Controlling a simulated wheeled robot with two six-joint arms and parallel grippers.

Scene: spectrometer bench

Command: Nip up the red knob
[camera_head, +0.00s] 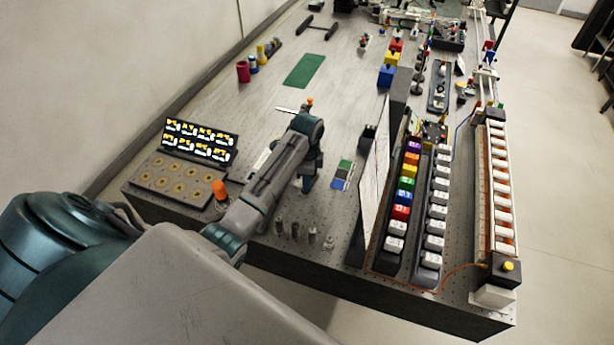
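Two orange-red pieces could be the red knob, and I cannot tell which is meant. One is a larger orange-red cap (220,190) on a dark base, beside my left forearm at the bench's near left. The other is a small orange-red knob (310,101), just beyond my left wrist and partly hidden by it. My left arm reaches over the bench from the lower left. Its gripper end (308,186) points down, is small and dark, and its fingers cannot be made out. It stands apart from the larger cap. My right gripper is not in view.
A panel with round sockets (175,182) lies at the near left. Several short metal posts (296,232) stand at the front edge. A tall thin board (376,185) and rows of coloured blocks (405,196) are to the right. A green mat (305,70) lies in open space farther back.

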